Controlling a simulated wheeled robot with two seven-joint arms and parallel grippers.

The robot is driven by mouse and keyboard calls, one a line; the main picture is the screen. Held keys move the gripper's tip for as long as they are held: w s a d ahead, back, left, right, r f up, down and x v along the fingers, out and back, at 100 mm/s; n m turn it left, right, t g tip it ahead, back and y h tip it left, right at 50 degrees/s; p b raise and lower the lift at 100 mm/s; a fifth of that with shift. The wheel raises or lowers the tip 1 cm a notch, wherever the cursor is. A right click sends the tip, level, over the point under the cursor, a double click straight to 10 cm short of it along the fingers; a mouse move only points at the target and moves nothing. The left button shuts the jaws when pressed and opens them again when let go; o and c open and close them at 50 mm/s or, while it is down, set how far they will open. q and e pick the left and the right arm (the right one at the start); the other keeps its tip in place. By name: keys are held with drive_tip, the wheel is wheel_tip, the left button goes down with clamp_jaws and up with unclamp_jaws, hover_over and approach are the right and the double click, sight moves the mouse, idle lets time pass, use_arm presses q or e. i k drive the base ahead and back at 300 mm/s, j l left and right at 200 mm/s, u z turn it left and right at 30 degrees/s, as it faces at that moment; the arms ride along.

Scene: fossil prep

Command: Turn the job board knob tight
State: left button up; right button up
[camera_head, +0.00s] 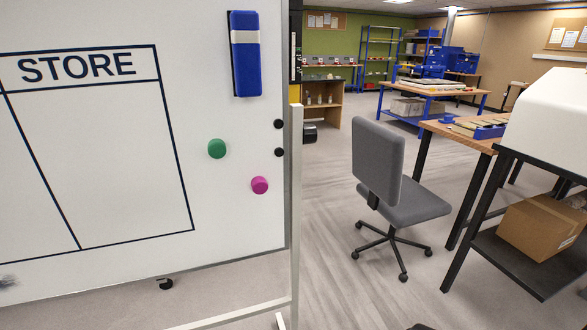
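The job board (120,180) is a white board on a pale stand and fills the left of the head view, with "STORE" above a ruled black frame. Two small round black pieces, an upper one (278,124) and a lower one (280,152), sit at its right edge. Another black piece, knob-like or a caster (165,284), shows just below its bottom edge. I cannot tell which of these is the knob, or how tight it is. Neither of my grippers is in view.
On the board are a blue eraser (246,55), a green magnet (217,148) and a magenta magnet (260,185). The stand's post (296,200) rises beside it. A grey chair (400,190) and a black-legged stand with a cardboard box (540,228) are right. Floor between is clear.

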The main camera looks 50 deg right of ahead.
sight(309, 131)
drive_tip(key=k+l+z, duration=0.2)
drive_tip(key=l, duration=0.55)
drive_tip(key=l+z, duration=0.15)
drive_tip(key=l, duration=0.65)
drive_tip(key=i+l, duration=0.25)
drive_tip(key=l+z, duration=0.05)
